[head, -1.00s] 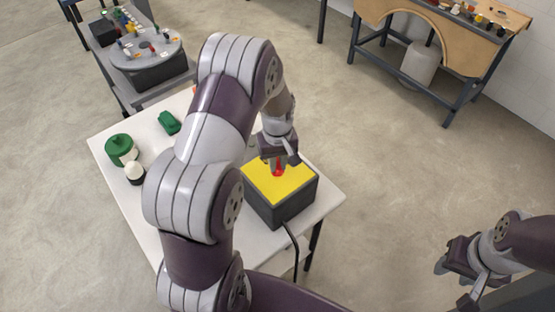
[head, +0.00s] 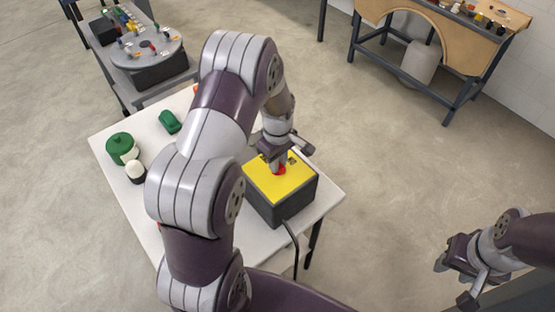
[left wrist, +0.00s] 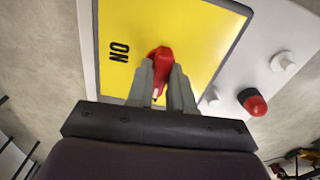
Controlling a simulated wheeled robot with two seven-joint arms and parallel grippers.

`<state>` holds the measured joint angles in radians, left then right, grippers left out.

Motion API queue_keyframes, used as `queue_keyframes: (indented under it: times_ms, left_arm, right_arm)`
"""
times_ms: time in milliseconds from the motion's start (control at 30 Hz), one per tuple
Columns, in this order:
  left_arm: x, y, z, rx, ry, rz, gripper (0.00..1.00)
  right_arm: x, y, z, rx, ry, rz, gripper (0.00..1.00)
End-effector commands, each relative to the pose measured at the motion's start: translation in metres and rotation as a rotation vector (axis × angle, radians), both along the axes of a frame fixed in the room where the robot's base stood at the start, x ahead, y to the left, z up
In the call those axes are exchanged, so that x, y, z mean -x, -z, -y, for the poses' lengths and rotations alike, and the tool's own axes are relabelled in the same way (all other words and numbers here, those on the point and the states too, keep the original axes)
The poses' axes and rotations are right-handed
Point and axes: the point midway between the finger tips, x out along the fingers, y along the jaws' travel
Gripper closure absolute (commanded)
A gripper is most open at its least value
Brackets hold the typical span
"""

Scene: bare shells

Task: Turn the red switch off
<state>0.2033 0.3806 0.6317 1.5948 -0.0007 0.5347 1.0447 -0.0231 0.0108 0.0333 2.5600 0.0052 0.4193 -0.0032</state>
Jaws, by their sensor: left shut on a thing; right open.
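The red switch (head: 281,170) is a knob on the yellow top of a dark box (head: 282,206) standing on the white table. It also shows in the left wrist view (left wrist: 161,57), with a black "ON" printed on the yellow face to its left. My left gripper (head: 277,164) reaches down from above and is shut on the switch; its two fingers (left wrist: 162,86) lie on either side of the knob in the wrist view. The fingers hide part of the knob. My right gripper (head: 453,283) is open and empty, off to the right, away from the table.
The white table (head: 262,242) also bears a green round-topped item (head: 122,148), a green block (head: 170,121) and a white-and-black item (head: 135,171). A black cable (head: 293,240) hangs from the box. A grey bench (head: 120,82) and a wooden workbench (head: 440,35) stand behind.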

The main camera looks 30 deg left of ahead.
Motion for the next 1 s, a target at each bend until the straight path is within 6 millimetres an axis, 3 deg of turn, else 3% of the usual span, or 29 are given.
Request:
queue_keyframes:
  times_ms: [300,333,400,767,1000]
  left_arm:
    - [-0.002,-0.002,0.0,-0.001,-0.004,0.007,1.0]
    - [-0.002,-0.002,0.0,-0.001,-0.004,0.007,0.76]
    - [-0.002,-0.002,0.0,0.0,-0.004,0.006,0.55]
    - [-0.002,-0.008,0.0,-0.001,-0.002,0.004,0.55]
    - [-0.002,-0.067,0.0,-0.002,-0.002,0.01,0.55]
  right_arm:
    - [0.0,0.0,0.0,0.0,0.0,0.0,0.57]
    - [0.0,0.0,0.0,0.0,0.0,0.0,0.57]
    - [0.0,0.0,0.0,0.0,0.0,0.0,0.57]
    - [0.0,0.003,0.0,0.0,0.0,0.0,0.57]
    - [0.0,0.016,0.0,0.0,0.0,0.0,0.57]
